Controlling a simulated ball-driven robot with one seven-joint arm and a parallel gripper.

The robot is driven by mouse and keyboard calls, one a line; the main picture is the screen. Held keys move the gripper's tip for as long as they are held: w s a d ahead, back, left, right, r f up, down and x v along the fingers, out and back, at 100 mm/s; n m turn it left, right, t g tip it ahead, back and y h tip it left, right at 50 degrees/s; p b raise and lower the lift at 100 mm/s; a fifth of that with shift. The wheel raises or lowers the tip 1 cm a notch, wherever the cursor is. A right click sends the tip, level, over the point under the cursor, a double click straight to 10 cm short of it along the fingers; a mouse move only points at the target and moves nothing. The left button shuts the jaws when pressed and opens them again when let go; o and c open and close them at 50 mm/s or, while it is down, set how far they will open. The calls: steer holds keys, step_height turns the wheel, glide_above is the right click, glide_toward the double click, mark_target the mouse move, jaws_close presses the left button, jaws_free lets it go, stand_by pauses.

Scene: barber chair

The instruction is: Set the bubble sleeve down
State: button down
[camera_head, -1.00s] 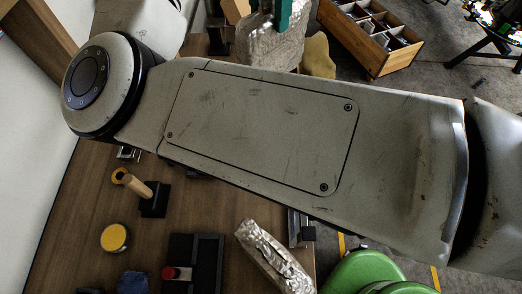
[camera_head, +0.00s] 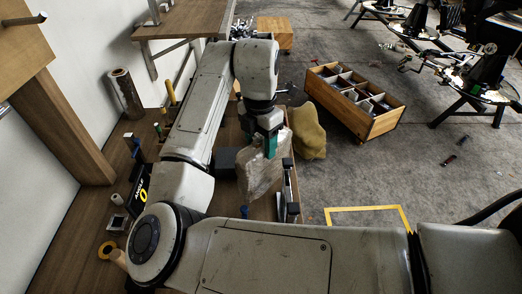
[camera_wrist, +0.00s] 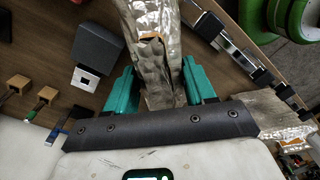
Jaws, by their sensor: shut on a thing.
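The bubble sleeve (camera_head: 258,178) is a crinkled, shiny, translucent wrap, hanging upright below my gripper (camera_head: 272,138) in the head view. My gripper's teal fingers are shut on its upper part. In the wrist view, the sleeve (camera_wrist: 150,28) runs between the two teal fingers of my gripper (camera_wrist: 160,82) and shows a brownish patch. The sleeve hangs over or beside the right edge of the wooden bench (camera_head: 228,207); I cannot tell whether its lower end touches anything.
A dark grey block (camera_wrist: 97,45) and a metal rail (camera_wrist: 232,48) lie on the bench. A yellowish sack (camera_head: 308,132) stands right of the sleeve. A divided wooden crate (camera_head: 372,126) and a yellow-taped area (camera_head: 365,210) are on the floor. Another crinkled silvery package (camera_wrist: 268,108) shows at right.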

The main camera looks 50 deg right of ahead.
steer(key=shift+f, duration=1.6)
steer(key=shift+c, duration=1.9)
jaws_free()
steer(key=r, duration=1.2)
steer(key=shift+w+r+p, duration=0.1)
steer(key=shift+w+p, duration=0.1)
steer(key=shift+p, duration=0.15)
